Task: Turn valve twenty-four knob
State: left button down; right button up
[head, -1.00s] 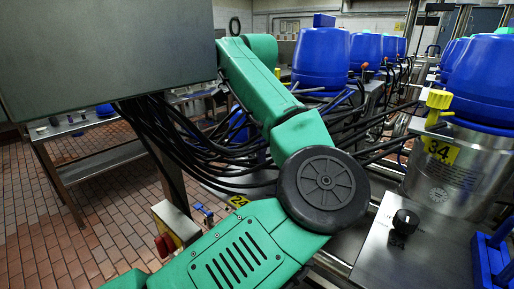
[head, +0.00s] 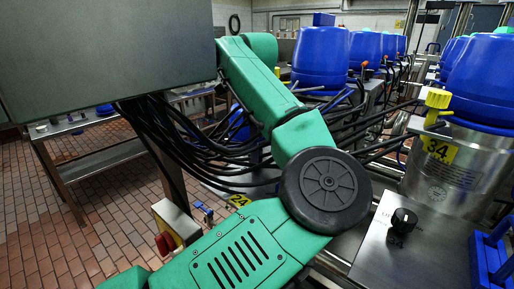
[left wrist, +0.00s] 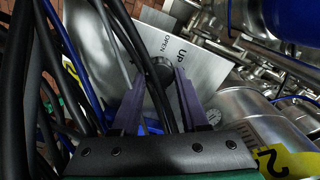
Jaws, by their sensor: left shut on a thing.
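In the left wrist view a dark round knob (left wrist: 158,69) sits on a pale metal panel (left wrist: 196,75) lettered "UP" and "OPEN". My left gripper (left wrist: 160,76) has its two purple-grey fingers on either side of the knob and is shut on it. Black cables partly cover the left finger. A yellow label (left wrist: 285,160) showing a "2" is cut off at the lower right. In the head view a yellow "24" label (head: 238,200) shows just above my green left arm; that arm hides the area around it. My right gripper is not in view.
Thick black cables (head: 200,140) hang close around the arm. A blue-topped metal vessel labelled "34" (head: 439,148) and a panel with another black knob (head: 404,220) stand at the right. A metal table (head: 100,160) stands at the left on a tiled floor.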

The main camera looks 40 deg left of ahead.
pick_arm(q)
jog(key=shift+r, duration=0.1)
dwell(0.4)
jog(key=shift+c, duration=2.1)
grip_release()
notch_tip(320, 180, up, 14)
jog(key=p, duration=0.5)
jog(key=shift+r, duration=0.25)
jog(key=shift+a+p, duration=0.1)
jog(key=shift+p, duration=0.2)
